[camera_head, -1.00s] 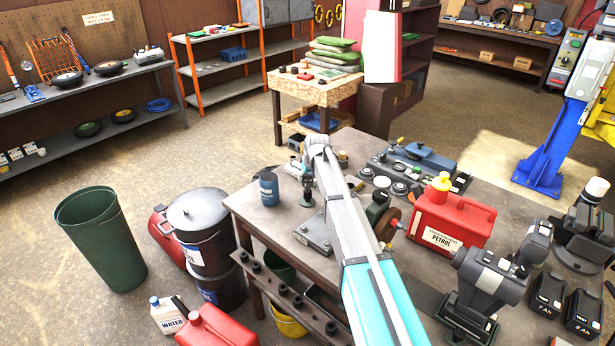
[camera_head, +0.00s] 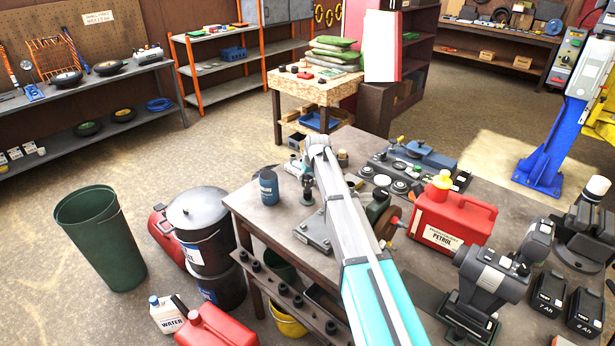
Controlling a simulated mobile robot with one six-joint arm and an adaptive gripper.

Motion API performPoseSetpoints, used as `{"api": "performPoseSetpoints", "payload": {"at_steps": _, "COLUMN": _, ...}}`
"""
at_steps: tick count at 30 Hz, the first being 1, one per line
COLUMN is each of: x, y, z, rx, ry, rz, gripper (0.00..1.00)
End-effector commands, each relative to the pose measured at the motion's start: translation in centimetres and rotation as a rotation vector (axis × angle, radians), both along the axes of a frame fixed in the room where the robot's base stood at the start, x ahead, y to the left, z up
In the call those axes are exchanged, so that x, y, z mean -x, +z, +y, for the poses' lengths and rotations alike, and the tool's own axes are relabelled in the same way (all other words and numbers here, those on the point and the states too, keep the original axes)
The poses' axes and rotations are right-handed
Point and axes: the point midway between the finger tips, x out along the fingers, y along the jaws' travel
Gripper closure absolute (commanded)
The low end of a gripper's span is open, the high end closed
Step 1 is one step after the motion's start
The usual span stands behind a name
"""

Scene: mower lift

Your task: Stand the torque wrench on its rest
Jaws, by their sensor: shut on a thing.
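My arm reaches from the bottom of the head view up and away over the workbench (camera_head: 262,212). Its far end hides what lies behind and below it. I cannot make out my gripper's fingers or what is between them. I cannot pick out the torque wrench or its rest with certainty. A grey metal plate (camera_head: 313,233) lies on the bench just left of my arm. A small dark upright thing (camera_head: 307,190) shows beside the arm's far end, and I cannot tell what it is.
A blue can (camera_head: 268,187) stands near the bench's left edge. A red petrol can (camera_head: 449,218) stands right of my arm, with flat parts (camera_head: 399,187) behind it. Black batteries (camera_head: 549,297) sit at the right. A green bin (camera_head: 100,240) and black drums (camera_head: 203,235) stand on the floor at left.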

Motion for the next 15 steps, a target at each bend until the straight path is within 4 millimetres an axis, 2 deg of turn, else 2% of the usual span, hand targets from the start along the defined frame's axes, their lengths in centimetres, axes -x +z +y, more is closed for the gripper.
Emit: {"api": "performPoseSetpoints", "payload": {"at_steps": 15, "x": -0.02, "y": -0.48, "z": 0.01, "rx": -0.001, "ry": 0.000, "rz": -0.002, "gripper": 0.98}}
